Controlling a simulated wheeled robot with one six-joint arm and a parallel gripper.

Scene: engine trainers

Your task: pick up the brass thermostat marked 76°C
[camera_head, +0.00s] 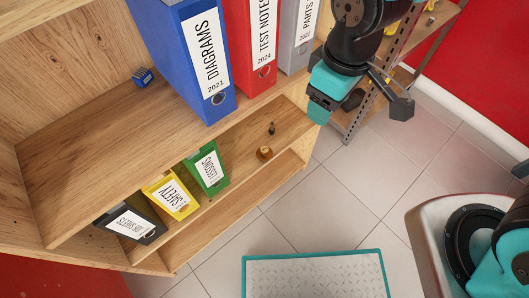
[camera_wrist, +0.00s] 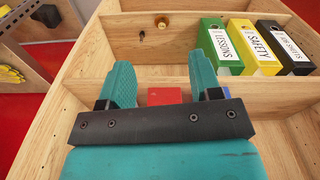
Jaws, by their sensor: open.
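A small brass-coloured part (camera_head: 264,153) stands on the lower shelf, right of the green binder; its marking is too small to read. It also shows in the wrist view (camera_wrist: 162,22), near the top. A smaller dark part (camera_head: 271,128) stands close to it, also in the wrist view (camera_wrist: 141,35). I cannot tell whether either is the 76°C thermostat. My gripper (camera_wrist: 162,78) is open, its teal fingers spread wide with nothing held. In the wrist view the brass part is well beyond the fingertips. In the head view my gripper is at the upper right, beside the upper-shelf binders.
Blue (camera_head: 196,60), red (camera_head: 262,45) and grey (camera_head: 298,35) binders stand on the upper shelf. Green (camera_head: 207,168), yellow (camera_head: 172,196) and dark (camera_head: 131,222) binders stand on the lower shelf. A small blue block (camera_head: 142,77) sits on the upper shelf. A metal-post rack (camera_head: 367,105) stands at the right.

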